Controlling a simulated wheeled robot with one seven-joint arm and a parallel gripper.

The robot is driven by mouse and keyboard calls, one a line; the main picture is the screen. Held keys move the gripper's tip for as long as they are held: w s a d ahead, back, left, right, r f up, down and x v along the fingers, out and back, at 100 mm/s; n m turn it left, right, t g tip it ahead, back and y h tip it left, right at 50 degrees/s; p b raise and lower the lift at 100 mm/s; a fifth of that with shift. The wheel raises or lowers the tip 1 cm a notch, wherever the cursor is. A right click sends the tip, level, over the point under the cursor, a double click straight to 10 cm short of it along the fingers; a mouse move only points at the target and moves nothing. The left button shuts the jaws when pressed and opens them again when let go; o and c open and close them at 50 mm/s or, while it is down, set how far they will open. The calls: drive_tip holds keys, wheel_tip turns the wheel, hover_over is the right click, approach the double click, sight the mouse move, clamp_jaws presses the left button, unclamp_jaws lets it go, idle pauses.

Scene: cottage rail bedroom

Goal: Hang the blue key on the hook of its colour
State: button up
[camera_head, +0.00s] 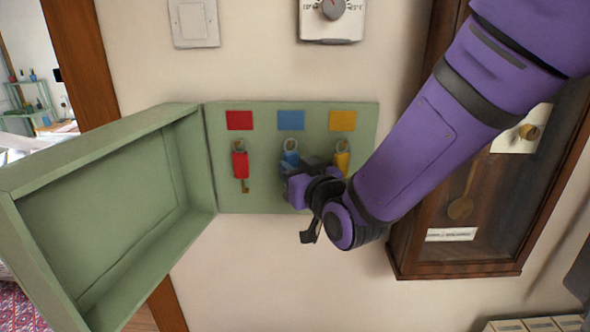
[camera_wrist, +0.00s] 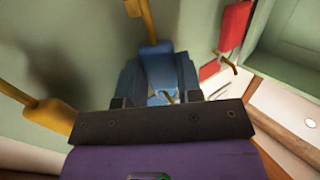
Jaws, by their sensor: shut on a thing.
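The blue key (camera_head: 290,157) is upright on the green key board (camera_head: 270,199), below the blue colour patch (camera_head: 291,120). Its ring is up at the height of the blue hook, level with the rings of the keys on either side. I cannot tell whether the ring is around the hook. My gripper (camera_head: 291,172) is shut on the blue key's tag from below and hides its lower part. In the wrist view, the blue tag (camera_wrist: 156,62) sits between the two fingers of my gripper (camera_wrist: 157,77).
The red key (camera_head: 240,164) hangs below the red patch on the left. The yellow key (camera_head: 342,158) hangs below the yellow patch, close to my arm. The open cabinet door (camera_head: 190,160) stands out on the left. A wooden clock case (camera_head: 455,268) is on the right.

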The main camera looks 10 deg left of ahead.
idle(0.3)
drive_tip(key=o, duration=1)
